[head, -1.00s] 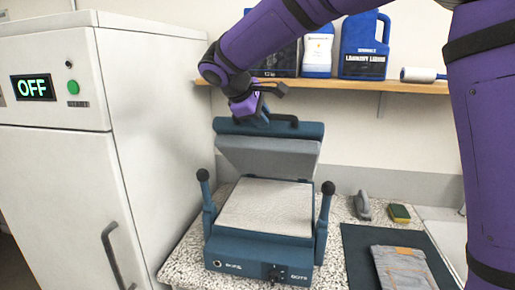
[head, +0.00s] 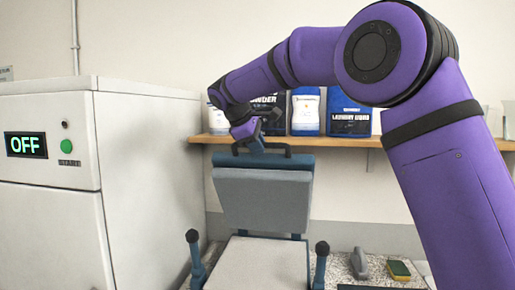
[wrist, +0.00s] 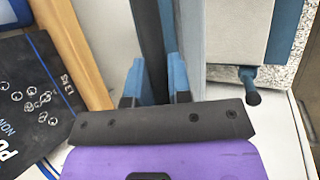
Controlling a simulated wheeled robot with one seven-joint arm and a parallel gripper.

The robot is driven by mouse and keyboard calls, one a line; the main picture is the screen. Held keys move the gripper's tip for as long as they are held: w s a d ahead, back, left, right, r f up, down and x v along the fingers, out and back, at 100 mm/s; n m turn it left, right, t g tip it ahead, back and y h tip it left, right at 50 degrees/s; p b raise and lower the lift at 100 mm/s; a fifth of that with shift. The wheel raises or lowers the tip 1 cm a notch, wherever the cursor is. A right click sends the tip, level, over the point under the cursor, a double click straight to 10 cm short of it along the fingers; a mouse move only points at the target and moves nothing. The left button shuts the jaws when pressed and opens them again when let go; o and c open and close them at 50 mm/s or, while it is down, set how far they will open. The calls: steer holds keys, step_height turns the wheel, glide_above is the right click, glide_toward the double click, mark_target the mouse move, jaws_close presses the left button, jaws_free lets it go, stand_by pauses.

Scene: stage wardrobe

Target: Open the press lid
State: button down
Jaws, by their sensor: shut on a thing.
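The press (head: 258,266) stands on the counter, with its pale lower pad facing up. Its lid (head: 262,200) is raised and stands nearly upright behind the pad, its grey padded face towards me. A dark handle (head: 286,150) runs along the lid's top edge. My gripper (head: 256,146) is at this handle, on the left half of the lid's top. In the wrist view my gripper (wrist: 155,82) has its blue fingers on either side of the dark handle bar (wrist: 151,45), shut on it. The lower front of the press is out of frame.
A shelf (head: 345,142) with detergent containers (head: 350,115) is close behind the lid and my gripper. A tall white cabinet (head: 150,190) with an OFF display stands at left. An iron-like grey tool (head: 358,264) and a sponge (head: 399,270) lie right of the press.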

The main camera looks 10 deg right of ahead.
steer(key=c, duration=1.1)
jaws_free()
steer(key=v, duration=1)
steer(key=shift+s+a+r, duration=0.1)
steer(key=shift+a+r, duration=0.15)
